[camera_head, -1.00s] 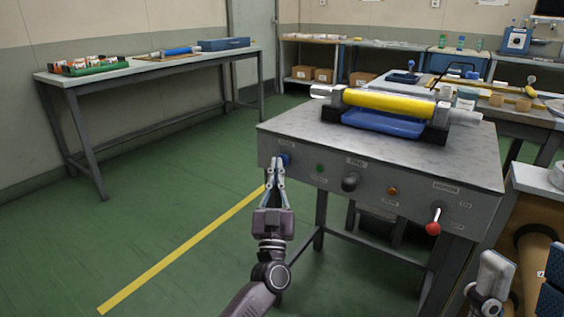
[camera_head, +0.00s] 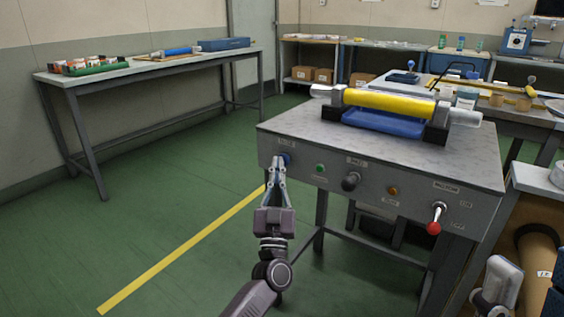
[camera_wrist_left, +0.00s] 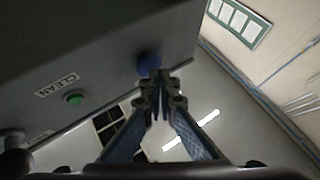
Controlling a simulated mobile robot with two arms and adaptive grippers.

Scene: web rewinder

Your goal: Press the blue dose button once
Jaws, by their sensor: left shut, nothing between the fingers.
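The blue dose button (camera_head: 286,159) is at the left end of the grey machine's (camera_head: 385,152) front panel. My left gripper (camera_head: 278,160) is shut and empty, with its fingertips at the panel just left of the button in the head view. In the left wrist view the blue button (camera_wrist_left: 148,62) is just beyond the closed fingertips (camera_wrist_left: 158,76), which partly cover it. I cannot tell whether they touch.
A green button (camera_head: 320,168), a black knob (camera_head: 350,181), an orange button (camera_head: 392,190) and a red-tipped lever (camera_head: 434,224) line the panel to the right. A yellow roller (camera_head: 388,103) lies on top of the machine. The green floor (camera_head: 140,215) on the left is clear.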

